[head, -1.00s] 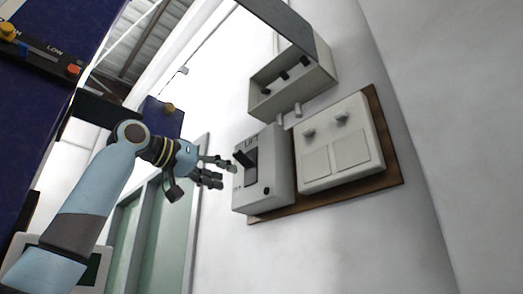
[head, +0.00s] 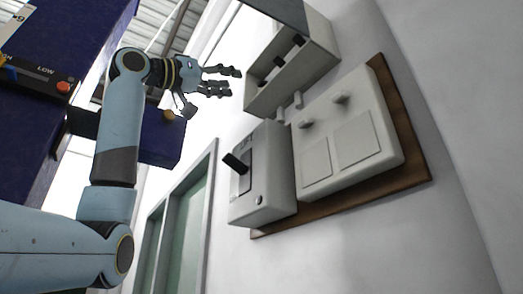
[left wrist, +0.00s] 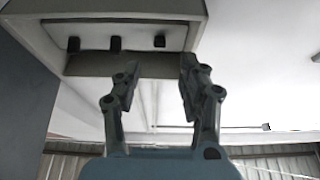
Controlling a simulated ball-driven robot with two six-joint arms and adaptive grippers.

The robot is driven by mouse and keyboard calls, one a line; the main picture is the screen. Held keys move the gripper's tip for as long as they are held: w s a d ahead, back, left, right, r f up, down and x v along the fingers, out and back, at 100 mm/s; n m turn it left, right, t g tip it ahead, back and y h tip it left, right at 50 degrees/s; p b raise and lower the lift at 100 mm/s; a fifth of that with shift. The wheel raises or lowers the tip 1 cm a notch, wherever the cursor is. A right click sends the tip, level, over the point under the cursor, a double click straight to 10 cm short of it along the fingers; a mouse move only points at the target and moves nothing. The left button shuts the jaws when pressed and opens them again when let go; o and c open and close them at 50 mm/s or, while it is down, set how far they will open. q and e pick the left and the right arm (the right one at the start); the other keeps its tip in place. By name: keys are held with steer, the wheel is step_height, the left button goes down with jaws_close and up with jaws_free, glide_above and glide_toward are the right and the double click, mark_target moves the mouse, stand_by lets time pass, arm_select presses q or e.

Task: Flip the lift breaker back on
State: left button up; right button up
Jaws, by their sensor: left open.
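The lift breaker is a grey box (head: 268,185) on the wall. Its black lever (head: 236,163) sticks out from a dark slot in the front, tilted up and to the left. My left gripper (head: 233,80) is open and empty, above the lever and apart from it, left of an open-fronted box. In the left wrist view its two fingers (left wrist: 158,70) are spread with nothing between them, below that box's row of black switches. The breaker is not in the left wrist view. My right gripper is not in view.
The open-fronted box (head: 319,52) with black switches hangs above the breaker; it also shows in the left wrist view (left wrist: 182,12). A pale switch panel (head: 372,136) sits right of the breaker on a brown board (head: 415,165). A green-paned door or window (head: 187,225) stands to the left.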

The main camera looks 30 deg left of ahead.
mark_target(259, 85)
arm_select(q)
steer(key=p+x, duration=0.1)
steer(key=x, duration=0.2)
steer(key=p+x, duration=0.1)
steer(key=x, duration=0.1)
steer(key=shift+d+r+p, duration=0.15)
steer(key=shift+r+p, duration=0.2)
steer(key=p+x, duration=0.1)
steer(key=x, duration=0.2)
steer(key=shift+w+f, duration=0.15)
steer(key=shift+w, duration=0.05)
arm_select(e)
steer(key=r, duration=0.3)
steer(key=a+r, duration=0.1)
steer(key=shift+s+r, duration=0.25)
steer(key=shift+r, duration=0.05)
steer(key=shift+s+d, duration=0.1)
arm_select(q)
jaws_close()
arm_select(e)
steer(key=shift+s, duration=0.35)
